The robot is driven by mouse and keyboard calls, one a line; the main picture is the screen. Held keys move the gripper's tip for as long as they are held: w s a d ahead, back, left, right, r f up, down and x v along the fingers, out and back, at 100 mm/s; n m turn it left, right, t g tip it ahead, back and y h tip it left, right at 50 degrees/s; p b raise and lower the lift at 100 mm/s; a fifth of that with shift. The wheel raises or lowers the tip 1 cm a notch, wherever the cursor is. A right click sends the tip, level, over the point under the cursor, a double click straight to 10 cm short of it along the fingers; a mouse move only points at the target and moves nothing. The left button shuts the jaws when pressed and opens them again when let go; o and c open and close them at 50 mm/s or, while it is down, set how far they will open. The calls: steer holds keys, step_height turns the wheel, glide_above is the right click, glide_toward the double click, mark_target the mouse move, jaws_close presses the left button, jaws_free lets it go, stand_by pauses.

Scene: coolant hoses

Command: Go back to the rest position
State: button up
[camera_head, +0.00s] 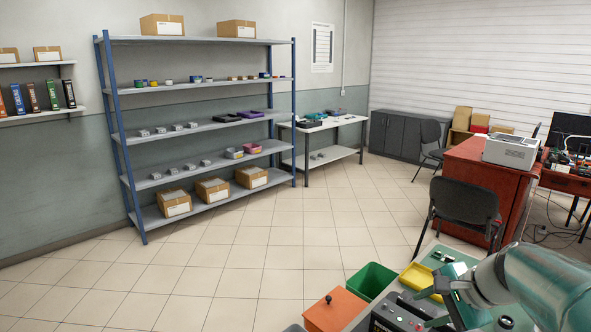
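My arm reaches in from the lower right corner. My gripper (432,307) is at its end, over the near workbench (451,258) and beside a dark device (393,314). Its two fingers point left and stand apart, with nothing seen between them. The arm and gripper hide part of the bench top. I cannot make out any coolant hose clearly.
On or beside the bench are a green bin (370,281), a yellow tray (416,276) and an orange box (331,311). A black chair (468,203) and a red desk (480,165) stand behind. Blue-framed shelves (207,125) line the left wall. Tiled floor between is clear.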

steer(key=s+a+r+n+h, duration=0.1)
steer(key=s+a+n+h, duration=0.3)
steer(key=s+a+n, duration=0.9)
steer(key=shift+s+n, duration=0.7)
steer(key=shift+n, duration=0.2)
